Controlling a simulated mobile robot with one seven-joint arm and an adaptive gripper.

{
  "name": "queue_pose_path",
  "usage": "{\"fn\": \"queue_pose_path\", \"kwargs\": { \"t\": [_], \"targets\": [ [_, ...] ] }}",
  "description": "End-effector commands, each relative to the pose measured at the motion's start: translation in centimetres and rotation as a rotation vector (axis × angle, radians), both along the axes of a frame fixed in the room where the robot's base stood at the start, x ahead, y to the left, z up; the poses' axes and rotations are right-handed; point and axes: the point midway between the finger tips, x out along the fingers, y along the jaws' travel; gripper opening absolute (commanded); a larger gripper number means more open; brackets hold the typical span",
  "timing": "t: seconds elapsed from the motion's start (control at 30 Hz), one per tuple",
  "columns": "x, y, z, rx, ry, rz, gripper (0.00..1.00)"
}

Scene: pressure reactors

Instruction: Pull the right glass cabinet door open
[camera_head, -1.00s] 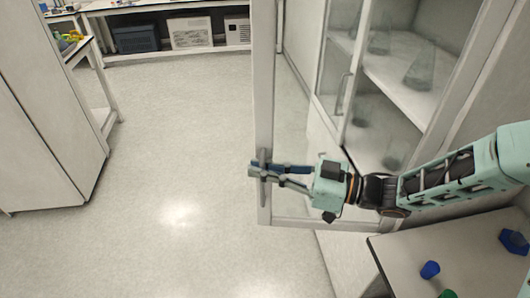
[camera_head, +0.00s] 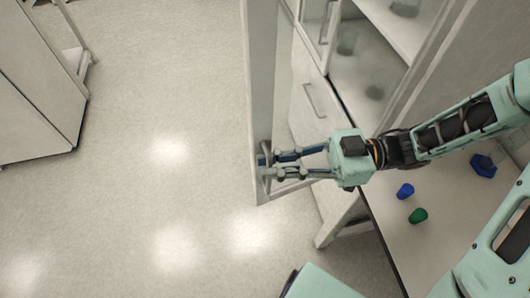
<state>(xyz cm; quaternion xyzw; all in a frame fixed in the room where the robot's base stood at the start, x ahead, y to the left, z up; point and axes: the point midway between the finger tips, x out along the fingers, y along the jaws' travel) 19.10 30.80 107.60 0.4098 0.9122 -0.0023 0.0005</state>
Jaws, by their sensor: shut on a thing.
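The right glass cabinet door (camera_head: 259,90) has a pale frame and stands swung out from the cabinet, seen through its pane at a steep angle. Its vertical handle (camera_head: 265,181) is at the outer edge, near the lower corner. My gripper (camera_head: 267,164) reaches in from the right with its fingers closed around this handle. The fingers partly hide the handle. The cabinet (camera_head: 375,50) is open behind the door, with shelves and a few blurred glass vessels inside. The other glass door, with its handle (camera_head: 326,22), appears closed.
A table (camera_head: 385,225) at the right holds a blue piece (camera_head: 405,190), a green piece (camera_head: 418,215) and a dark blue hexagonal piece (camera_head: 483,165). A pale cabinet (camera_head: 40,90) stands at the left. The floor (camera_head: 160,130) between is clear.

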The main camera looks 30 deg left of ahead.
Motion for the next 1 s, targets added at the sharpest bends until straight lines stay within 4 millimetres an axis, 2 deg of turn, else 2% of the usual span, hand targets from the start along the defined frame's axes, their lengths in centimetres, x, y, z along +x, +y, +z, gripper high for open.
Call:
{"fn": "queue_pose_path", "kwargs": {
  "t": [0.03, 0.33, 0.37, 0.5, 0.87, 1.0],
  "targets": [
    [-1.23, -1.08, -0.2, -0.008, 0.012, 0.036, 0.0],
    [-1.25, -1.12, -0.25, -0.008, 0.013, 0.037, 0.0],
    [-1.25, -1.12, -0.25, -0.008, 0.013, 0.037, 0.15],
    [-1.25, -1.1, -0.25, -0.008, 0.012, 0.037, 0.17],
    [-1.35, -1.04, -0.17, -0.006, 0.012, 0.041, 0.15],
    [-0.76, -1.54, -0.15, -0.005, 0.012, 0.039, 0.15]
  ]
}}
